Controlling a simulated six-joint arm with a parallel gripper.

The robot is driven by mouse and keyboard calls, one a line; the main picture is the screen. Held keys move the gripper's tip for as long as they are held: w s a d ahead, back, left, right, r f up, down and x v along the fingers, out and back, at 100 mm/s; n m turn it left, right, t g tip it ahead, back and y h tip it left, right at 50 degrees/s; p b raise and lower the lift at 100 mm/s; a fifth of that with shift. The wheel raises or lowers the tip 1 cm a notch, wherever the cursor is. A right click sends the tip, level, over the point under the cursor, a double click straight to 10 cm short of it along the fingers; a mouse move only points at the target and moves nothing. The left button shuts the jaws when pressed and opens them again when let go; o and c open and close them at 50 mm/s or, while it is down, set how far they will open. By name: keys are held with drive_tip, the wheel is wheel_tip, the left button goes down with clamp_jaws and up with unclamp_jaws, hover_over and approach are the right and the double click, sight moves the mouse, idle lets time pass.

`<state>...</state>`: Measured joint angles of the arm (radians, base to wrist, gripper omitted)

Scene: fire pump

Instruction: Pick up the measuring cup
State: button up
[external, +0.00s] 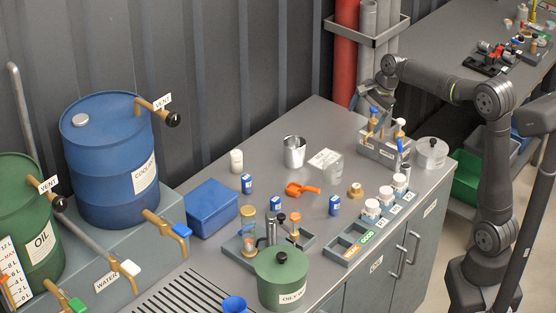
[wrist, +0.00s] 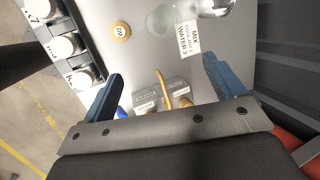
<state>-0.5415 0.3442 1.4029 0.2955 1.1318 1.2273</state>
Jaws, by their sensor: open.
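A clear, see-through cup (external: 334,173), which looks like the measuring cup, stands upright on the grey bench beside a white mix label card (external: 322,157). In the wrist view the clear cup (wrist: 163,22) shows faintly beyond my fingers, with the label card (wrist: 189,40) to its right. My gripper (external: 374,102) is high over the bench's back right, above a grey tool caddy (external: 385,152), apart from the cup. In the wrist view my gripper (wrist: 163,85) has its two blue fingers spread wide with nothing held between them.
Caddy handles (wrist: 167,92) rise below my fingers. A metal beaker (external: 293,152) stands left of the card. A brass weight (external: 355,190), orange scoop (external: 302,189) and blue-labelled can (external: 335,205) are near the cup. White-capped jars (external: 372,208) sit in a rack. A lidded pot (external: 431,153) stands right.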

drive_tip(key=w+a+f+m+g+h, duration=0.1)
drive_tip(key=w+a+f+m+h, duration=0.25)
drive_tip(key=a+m, duration=0.35)
approach(333, 166)
drive_tip(key=shift+h, duration=0.35)
drive_tip(key=w+f, duration=0.1)
drive_tip(key=f, duration=0.1)
drive_tip(key=w+f, duration=0.1)
drive_tip(key=f, duration=0.2)
drive_tip(key=w+f, duration=0.2)
drive_tip(key=shift+d+f, duration=0.2)
drive_tip(key=shift+f, duration=0.05)
drive_tip(key=shift+s+a+f, duration=0.1)
drive_tip(key=shift+s+f, duration=0.05)
drive_tip(key=shift+f, duration=1.15)
drive_tip(key=shift+s+f, duration=0.1)
drive_tip(key=shift+f, duration=1.25)
drive_tip(key=c, duration=1.1)
drive_tip(key=shift+o, duration=0.2)
